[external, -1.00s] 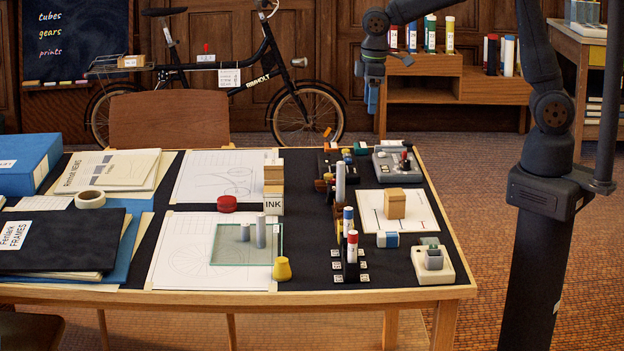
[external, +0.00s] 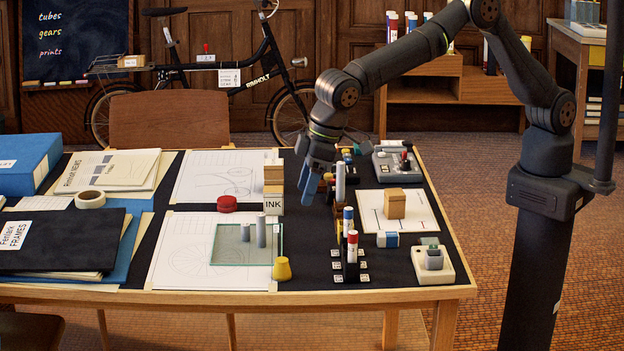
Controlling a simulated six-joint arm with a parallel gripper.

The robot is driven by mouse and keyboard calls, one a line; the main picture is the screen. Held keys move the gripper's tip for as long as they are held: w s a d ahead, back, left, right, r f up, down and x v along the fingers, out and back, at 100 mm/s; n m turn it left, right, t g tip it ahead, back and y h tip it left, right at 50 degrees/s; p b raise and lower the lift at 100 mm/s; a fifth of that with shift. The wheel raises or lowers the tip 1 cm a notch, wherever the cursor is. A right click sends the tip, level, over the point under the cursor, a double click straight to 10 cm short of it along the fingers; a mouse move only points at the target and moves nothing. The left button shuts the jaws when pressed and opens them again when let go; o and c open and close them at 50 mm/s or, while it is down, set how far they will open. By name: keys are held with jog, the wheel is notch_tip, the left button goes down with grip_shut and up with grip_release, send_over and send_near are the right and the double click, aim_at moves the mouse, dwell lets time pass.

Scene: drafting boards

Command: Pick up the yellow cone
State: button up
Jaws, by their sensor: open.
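The yellow cone (external: 282,269) stands upright on the dark table mat near the front edge, just right of the glass sheet's lower right corner. Its top looks blunt. My gripper (external: 317,196) hangs above the table, up and to the right of the cone and well apart from it. Its blue fingers point down, close to the upright grey cylinder and just right of the INK block. It is open, and I see nothing held in it.
The INK block stack (external: 273,190), a grey cylinder (external: 340,183) and a rack of coloured tubes (external: 350,262) stand near my gripper. A glass sheet (external: 228,256) bears two grey cylinders left of the cone. The mat between cone and tube rack is clear.

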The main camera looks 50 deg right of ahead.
aim_at(284, 259)
jog(key=x, duration=1.8)
jog(key=shift+d, duration=0.1)
jog(key=c, duration=1.1)
jog(key=shift+o, duration=0.2)
